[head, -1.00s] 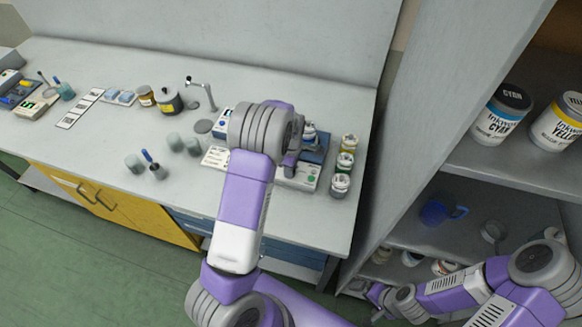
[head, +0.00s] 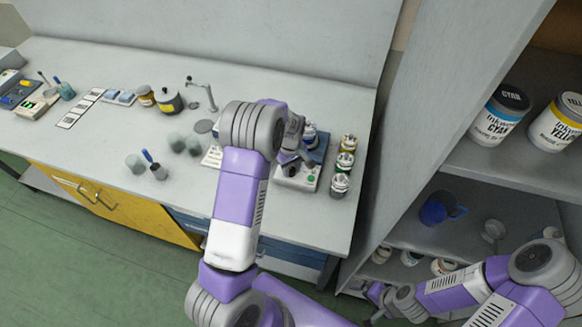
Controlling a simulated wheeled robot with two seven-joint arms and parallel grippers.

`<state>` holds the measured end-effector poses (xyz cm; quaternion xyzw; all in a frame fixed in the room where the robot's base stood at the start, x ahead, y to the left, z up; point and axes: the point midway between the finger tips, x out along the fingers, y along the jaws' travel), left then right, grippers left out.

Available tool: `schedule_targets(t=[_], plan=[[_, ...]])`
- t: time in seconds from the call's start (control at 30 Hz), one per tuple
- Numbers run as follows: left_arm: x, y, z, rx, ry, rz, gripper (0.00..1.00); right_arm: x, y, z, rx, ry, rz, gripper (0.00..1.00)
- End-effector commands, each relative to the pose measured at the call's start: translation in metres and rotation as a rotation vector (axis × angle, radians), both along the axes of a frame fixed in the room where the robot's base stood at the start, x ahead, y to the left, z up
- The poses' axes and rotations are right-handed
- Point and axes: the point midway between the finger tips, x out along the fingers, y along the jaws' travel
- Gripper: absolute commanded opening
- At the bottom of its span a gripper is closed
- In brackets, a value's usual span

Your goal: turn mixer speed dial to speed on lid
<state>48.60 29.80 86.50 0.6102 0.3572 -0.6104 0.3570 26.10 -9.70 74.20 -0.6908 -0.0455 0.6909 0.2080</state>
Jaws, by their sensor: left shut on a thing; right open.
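The mixer (head: 297,184) is a low blue and white unit with a green button on its front, towards the right end of the bench. My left gripper (head: 291,165) is low over its front and shut on what appears to be the speed dial, which the fingers and wrist mostly hide. A small jar (head: 310,134) sits on the mixer's blue top, partly behind my gripper. Its lid writing is too small to read. My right gripper (head: 378,297) is open and empty, low by the shelving and far from the mixer.
Several small jars (head: 345,162) stand in a row close to the mixer's right. Grey-green cups (head: 177,143), a tap (head: 201,92) and a black-lidded pot (head: 169,101) are further left. Shelving (head: 400,150) with ink jars rises at the right.

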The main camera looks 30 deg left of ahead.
Motion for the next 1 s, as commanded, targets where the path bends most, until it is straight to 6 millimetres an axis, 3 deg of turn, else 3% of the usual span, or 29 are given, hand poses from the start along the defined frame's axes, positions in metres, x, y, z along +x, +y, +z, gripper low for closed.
schedule_targets(t=[0.57, 0.6, 0.73, 1.0], plan=[[0.0002, 0.0, 0.0005, -0.001, -0.001, -0.039, 0.04, 0.0, 0.0, 0.0, 0.0, 0.0, 0.0, 1.0], [0.0002, 0.0, 0.0005, -0.001, -0.001, -0.038, 0.38, 0.0, 0.0, 0.0, 0.0, 0.0, 0.0, 1.0], [0.0002, 0.0, 0.0005, -0.001, -0.001, -0.038, 0.58, 0.0, 0.0, 0.0, 0.0, 0.0, 0.0, 1.0], [0.0001, 0.0, 0.0005, -0.001, -0.001, -0.038, 0.6, 0.0, 0.0, 0.0, 0.0, 0.0, 0.0, 1.0]])
